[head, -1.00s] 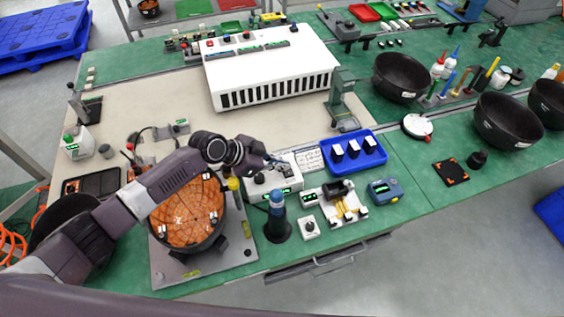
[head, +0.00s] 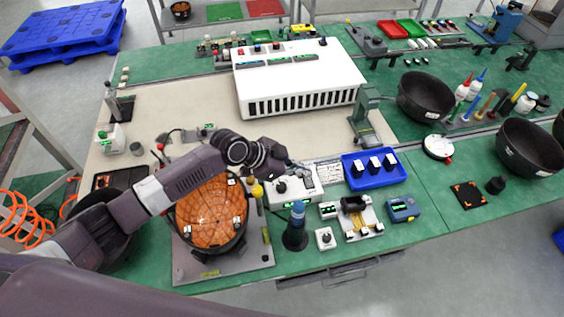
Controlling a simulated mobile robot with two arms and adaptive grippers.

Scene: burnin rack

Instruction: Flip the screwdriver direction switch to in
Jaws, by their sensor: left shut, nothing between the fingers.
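A blue-topped driver (head: 297,214) stands upright in a dark cone-shaped holder near the bench's front edge; I take it to be the screwdriver. Behind it is a white control box (head: 302,188) with a dark knob and a green display. My left gripper (head: 290,164) is shut and empty, over the back edge of this box in the picture; I cannot tell whether it touches. The direction switch is too small to make out. A small white box with a dark knob (head: 325,238) sits right of the holder. My right gripper is not in view.
An orange-filled round bowl (head: 212,215) on a grey plate lies under my left arm. A large white rack unit (head: 300,77) is behind.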

